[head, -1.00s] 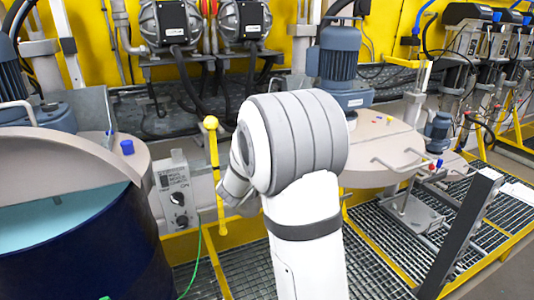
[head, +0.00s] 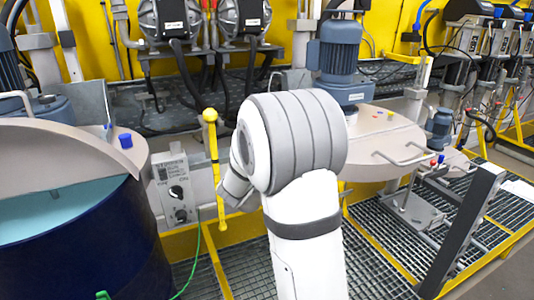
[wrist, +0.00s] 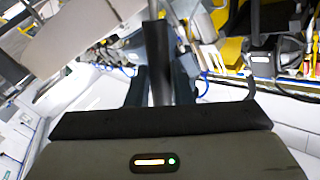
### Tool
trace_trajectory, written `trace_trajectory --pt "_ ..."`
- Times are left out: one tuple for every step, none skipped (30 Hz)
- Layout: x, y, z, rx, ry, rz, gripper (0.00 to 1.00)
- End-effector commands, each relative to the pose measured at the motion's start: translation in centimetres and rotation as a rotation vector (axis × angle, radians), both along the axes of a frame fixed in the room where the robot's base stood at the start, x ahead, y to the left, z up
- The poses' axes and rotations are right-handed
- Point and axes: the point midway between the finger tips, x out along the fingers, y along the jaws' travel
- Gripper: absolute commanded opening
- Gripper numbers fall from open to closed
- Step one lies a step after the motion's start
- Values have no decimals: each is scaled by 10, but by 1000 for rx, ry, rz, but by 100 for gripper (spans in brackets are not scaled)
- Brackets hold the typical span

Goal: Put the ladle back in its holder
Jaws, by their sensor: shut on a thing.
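In the wrist view my gripper (wrist: 160,84) is shut on a dark, straight bar between its two blue-grey fingers. The bar looks like the handle of the ladle (wrist: 157,50) and extends up the picture, away from the fingers. I cannot make out the ladle's bowl. I cannot pick out the ladle's holder for certain in either view.
A dark blue drum (head: 70,255), its lid (head: 60,160) partly open over pale blue liquid (head: 40,210), stands at left. A control box (head: 175,185) and an upright yellow rod (head: 213,160) are near my arm. Another lid with a motor (head: 342,60) is right.

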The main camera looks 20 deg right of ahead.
Motion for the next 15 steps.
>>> trace_trajectory --pt "0 0 1 0 -1 0 21" --pt "0 0 1 0 -1 0 23" --pt "0 0 1 0 -1 0 27" --pt "0 0 1 0 -1 0 29" --pt "0 0 1 0 -1 0 32" --pt "0 0 1 0 -1 0 35" --pt "0 0 1 0 -1 0 37" --pt "0 0 1 0 -1 0 40" --pt "0 0 0 0 -1 0 43" --pt "0 0 0 1 -1 0 46" --pt "0 0 0 0 0 0 46" --pt "0 0 0 0 0 0 46" --pt "0 0 0 0 0 0 46" --pt "0 0 0 0 0 0 46" --pt "0 0 0 0 1 0 46"
